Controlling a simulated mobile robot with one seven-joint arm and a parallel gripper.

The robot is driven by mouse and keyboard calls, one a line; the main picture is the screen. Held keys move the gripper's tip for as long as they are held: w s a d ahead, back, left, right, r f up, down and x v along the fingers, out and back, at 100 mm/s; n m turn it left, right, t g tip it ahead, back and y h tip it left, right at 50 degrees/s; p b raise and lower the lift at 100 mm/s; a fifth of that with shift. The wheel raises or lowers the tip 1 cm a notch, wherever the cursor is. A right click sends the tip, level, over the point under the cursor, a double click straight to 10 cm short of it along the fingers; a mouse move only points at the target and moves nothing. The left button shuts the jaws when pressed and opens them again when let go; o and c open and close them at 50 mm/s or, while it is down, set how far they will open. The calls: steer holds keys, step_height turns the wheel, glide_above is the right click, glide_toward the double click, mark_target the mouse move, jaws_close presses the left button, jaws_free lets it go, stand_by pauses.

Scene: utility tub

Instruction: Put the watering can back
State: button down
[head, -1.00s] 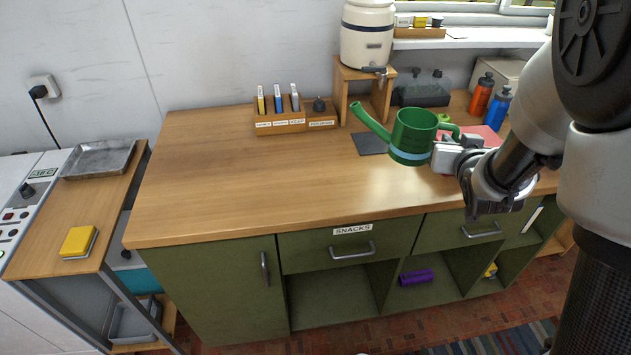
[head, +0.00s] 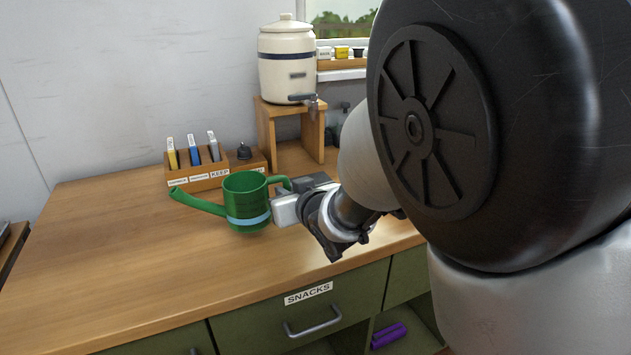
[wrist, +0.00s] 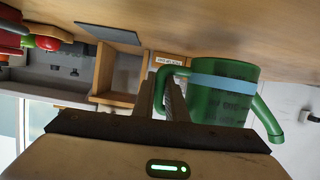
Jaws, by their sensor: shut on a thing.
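The green watering can (head: 247,190) has a light blue band and a long spout pointing left in the head view. My gripper (head: 284,206) is shut on its handle at the can's right side. The can is upright over the wooden counter (head: 120,240); whether its base touches the counter I cannot tell. In the wrist view the can (wrist: 222,98) shows at the right, with its handle between the fingers of my gripper (wrist: 168,98).
A wooden holder (head: 200,180) with labelled slots stands behind the can. A cream water crock (head: 287,65) sits on a wooden stand (head: 267,128) at the back. The left of the counter is clear. A dark flat mat (wrist: 107,32) shows in the wrist view.

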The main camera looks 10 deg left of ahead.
steer(key=shift+f+b, duration=0.55)
steer(key=shift+f, duration=1.25)
steer(key=shift+f, duration=0.2)
steer(key=c, duration=1.8)
jaws_free()
steer(key=shift+o, duration=0.2)
